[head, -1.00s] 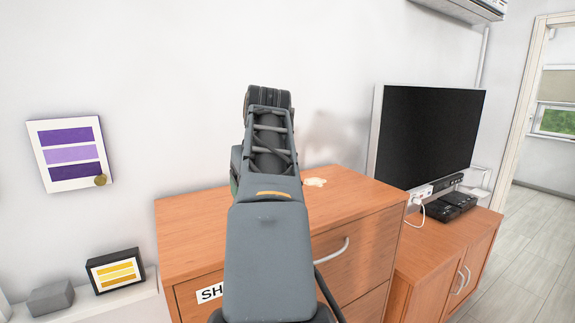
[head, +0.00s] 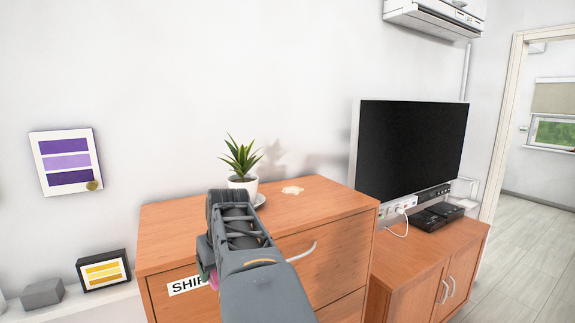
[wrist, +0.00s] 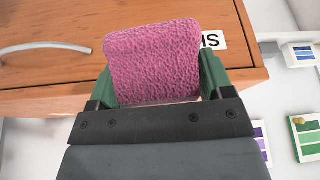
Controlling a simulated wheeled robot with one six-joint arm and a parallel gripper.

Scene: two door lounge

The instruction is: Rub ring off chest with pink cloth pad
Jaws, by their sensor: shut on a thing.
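The pink cloth pad (wrist: 153,60) is clamped between the green fingers of my gripper (wrist: 156,82) in the wrist view. In the head view only a small pink bit of the pad (head: 214,281) shows beside my gripper (head: 208,268), which is in front of the chest near its label. The wooden chest (head: 180,226) has a pale, irregular mark (head: 292,190) on its top, toward the back right. The mark is uncovered, and the pad is apart from it. The chest's front (wrist: 50,75) lies behind the pad in the wrist view.
A potted plant (head: 241,165) on a saucer (head: 259,199) stands at the back of the chest top, left of the mark. A television (head: 412,150) and black box (head: 437,215) stand on a cabinet (head: 400,265) at right. A low shelf (head: 110,292) is at left.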

